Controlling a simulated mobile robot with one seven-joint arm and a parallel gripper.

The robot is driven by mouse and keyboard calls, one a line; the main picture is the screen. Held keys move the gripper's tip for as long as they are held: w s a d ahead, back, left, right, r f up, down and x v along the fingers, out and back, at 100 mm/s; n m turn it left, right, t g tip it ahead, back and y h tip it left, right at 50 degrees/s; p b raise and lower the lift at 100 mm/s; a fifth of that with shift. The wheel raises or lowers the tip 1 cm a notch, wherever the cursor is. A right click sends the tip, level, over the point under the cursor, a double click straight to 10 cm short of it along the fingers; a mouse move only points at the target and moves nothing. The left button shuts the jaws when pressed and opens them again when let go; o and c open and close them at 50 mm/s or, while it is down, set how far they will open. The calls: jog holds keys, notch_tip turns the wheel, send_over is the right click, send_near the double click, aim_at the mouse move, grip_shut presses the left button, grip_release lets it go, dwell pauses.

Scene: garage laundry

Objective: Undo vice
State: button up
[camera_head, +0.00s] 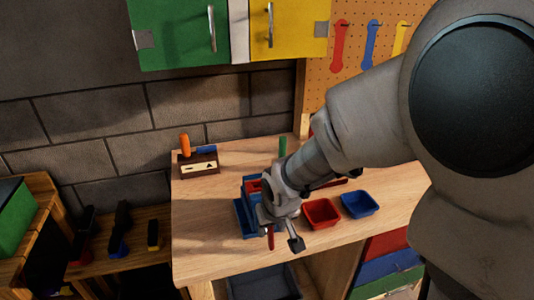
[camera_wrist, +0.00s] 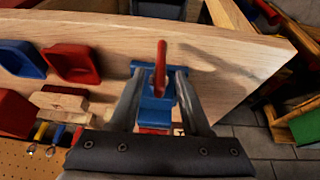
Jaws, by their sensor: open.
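A blue vice (camera_head: 243,218) stands on the wooden workbench near its front edge, partly hidden by my arm in the head view. In the wrist view, the blue vice body (camera_wrist: 153,108) lies between and beyond my fingers. Its red handle (camera_wrist: 161,62) shows upright between the two fingers, and also at the bench front in the head view (camera_head: 270,239). My gripper (camera_head: 281,236) is open, with its fingers (camera_wrist: 160,80) on either side of the handle. A gap shows on both sides of the handle in the wrist view; contact is not visible.
A red bin (camera_head: 321,213) and a blue bin (camera_head: 360,204) sit right of the vice on the workbench (camera_head: 205,240). A wooden tool holder (camera_head: 198,164) stands at the back left. Drawers (camera_head: 385,265) are below. The bench's left front is clear.

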jog(key=shift+x, duration=1.7)
jog(key=shift+c, duration=0.3)
grip_shut()
